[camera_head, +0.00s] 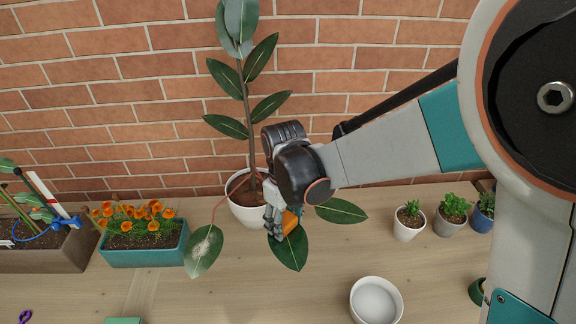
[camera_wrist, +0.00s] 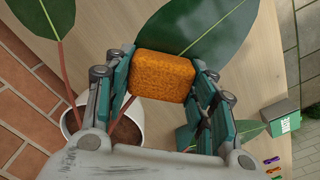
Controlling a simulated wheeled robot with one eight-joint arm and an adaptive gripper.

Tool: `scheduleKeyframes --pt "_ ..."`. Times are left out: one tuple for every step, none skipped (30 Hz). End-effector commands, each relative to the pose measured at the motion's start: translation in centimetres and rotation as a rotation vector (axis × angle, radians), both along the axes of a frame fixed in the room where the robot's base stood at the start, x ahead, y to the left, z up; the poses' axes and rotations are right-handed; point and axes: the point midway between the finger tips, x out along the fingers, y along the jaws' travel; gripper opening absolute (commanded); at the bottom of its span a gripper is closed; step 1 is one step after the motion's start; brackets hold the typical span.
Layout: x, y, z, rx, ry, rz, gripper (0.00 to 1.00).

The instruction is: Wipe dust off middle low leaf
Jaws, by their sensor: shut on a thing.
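My gripper (camera_head: 282,220) is shut on an orange sponge (camera_wrist: 160,76), which also shows in the head view (camera_head: 291,222). The middle low leaf (camera_head: 290,252) hangs below the sponge, and the sponge overlaps its upper part; I cannot tell whether they touch. Its visible part looks plain green. In the wrist view a large leaf (camera_wrist: 205,25) lies behind the sponge. The left low leaf (camera_head: 203,252) has a pale dusty patch. The right low leaf (camera_head: 341,211) looks green. The plant's white pot (camera_head: 250,214) is partly hidden by my gripper.
A teal planter with orange flowers (camera_head: 143,250) stands left, beside a brown planter (camera_head: 48,255). A white bowl (camera_head: 376,300) stands at the front right. Several small potted plants, including a white pot (camera_head: 408,228), stand at right. The brick wall (camera_head: 150,70) is behind. Bare table (camera_head: 240,295) lies in front.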

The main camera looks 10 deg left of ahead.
Motion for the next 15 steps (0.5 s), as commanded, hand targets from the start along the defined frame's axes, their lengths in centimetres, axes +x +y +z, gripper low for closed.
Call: scheduleKeyframes --pt "0.3 0.1 -0.1 0.001 -0.001 -0.001 0.25" --pt "0.4 0.1 -0.1 0.001 -0.001 -0.002 0.25" --pt "0.5 0.1 -0.1 0.001 -0.001 -0.002 0.25" --pt "0.6 0.2 -0.1 0.001 -0.001 -0.003 0.25" --pt "0.7 0.2 -0.1 0.0 0.0 -0.003 0.25" --pt "0.8 0.2 0.3 0.001 -0.001 -0.003 0.25" --pt "0.9 0.2 0.4 0.0 -0.001 -0.004 0.25" --pt "0.9 0.2 1.5 0.002 -0.002 -0.004 0.25" --pt "1.0 0.2 2.5 0.002 -0.002 -0.005 0.25" --pt "1.0 0.2 3.0 0.002 -0.002 -0.005 0.25" --pt "1.1 0.2 3.1 0.001 -0.002 -0.006 0.25" --pt "1.1 0.2 3.4 0.001 -0.002 -0.007 0.25" --pt "1.2 0.2 3.7 0.001 -0.002 -0.007 0.25" --pt "1.2 0.2 4.0 0.001 -0.002 -0.008 0.25" --pt "1.3 0.2 4.3 0.0 -0.001 -0.008 0.25"
